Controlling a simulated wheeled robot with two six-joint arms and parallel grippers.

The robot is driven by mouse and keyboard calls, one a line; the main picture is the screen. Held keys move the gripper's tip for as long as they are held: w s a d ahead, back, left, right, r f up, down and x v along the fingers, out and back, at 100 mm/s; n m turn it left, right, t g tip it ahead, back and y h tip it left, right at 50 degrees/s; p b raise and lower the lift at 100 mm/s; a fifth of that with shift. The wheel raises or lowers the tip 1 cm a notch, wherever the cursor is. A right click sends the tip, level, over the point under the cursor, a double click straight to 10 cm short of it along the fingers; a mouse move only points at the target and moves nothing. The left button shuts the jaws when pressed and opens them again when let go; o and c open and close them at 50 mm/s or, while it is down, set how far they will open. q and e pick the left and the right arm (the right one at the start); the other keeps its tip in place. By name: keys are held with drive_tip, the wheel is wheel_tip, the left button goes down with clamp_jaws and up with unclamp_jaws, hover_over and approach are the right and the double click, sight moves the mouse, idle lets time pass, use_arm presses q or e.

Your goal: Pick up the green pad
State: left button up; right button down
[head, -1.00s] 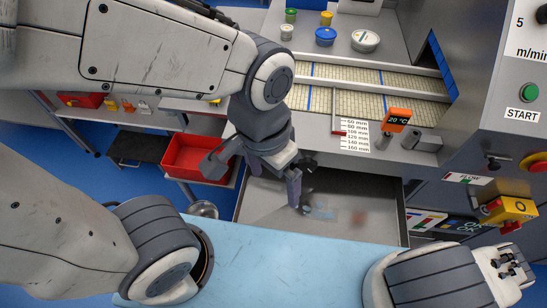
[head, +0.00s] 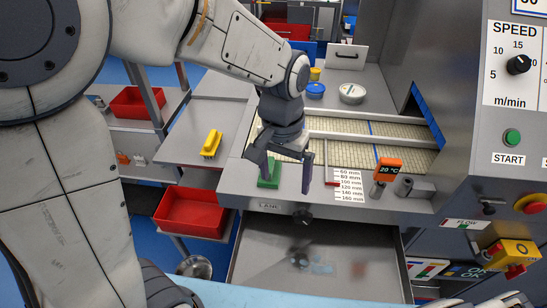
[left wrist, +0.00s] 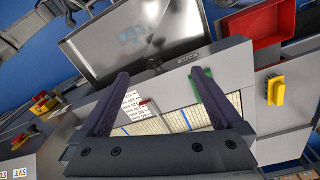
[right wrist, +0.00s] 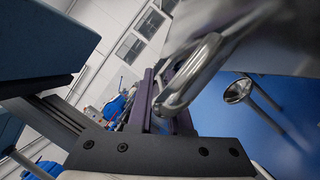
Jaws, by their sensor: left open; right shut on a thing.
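The green pad (head: 270,174) lies on the grey ledge in front of the tiled belt. It also shows in the left wrist view (left wrist: 196,86), partly hidden behind one finger. My left gripper (head: 280,178) is open and empty. Its fingers point down near the pad, which shows between them in the head view; I cannot tell the height gap. In the right wrist view my right gripper (right wrist: 160,112) is shut on a curved metal handle (right wrist: 190,75).
An open drawer (head: 250,270) with blurred small items lies below the ledge. A yellow-handled brush (head: 212,143) is on the side table, with a red tub (head: 192,211) below.

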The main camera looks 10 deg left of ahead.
use_arm(q)
drive_tip(key=w+a+f+n, duration=0.2)
drive_tip(key=w, duration=0.7)
drive_tip(key=n, duration=0.2)
hover_over(270, 165)
wheel_tip(270, 165, down, 3)
drive_tip(key=shift+y, duration=0.3)
drive_tip(key=f, duration=0.6)
drive_tip(key=shift+a, duration=0.3)
drive_tip(key=shift+d+f, duration=0.15)
drive_tip(key=shift+f, duration=1.4)
drive_tip(key=shift+d+f, duration=0.1)
drive_tip(key=shift+f, duration=1.45)
drive_tip(key=c, duration=1.4)
wheel_tip(270, 165, up, 10)
drive_tip(key=shift+r, duration=0.1)
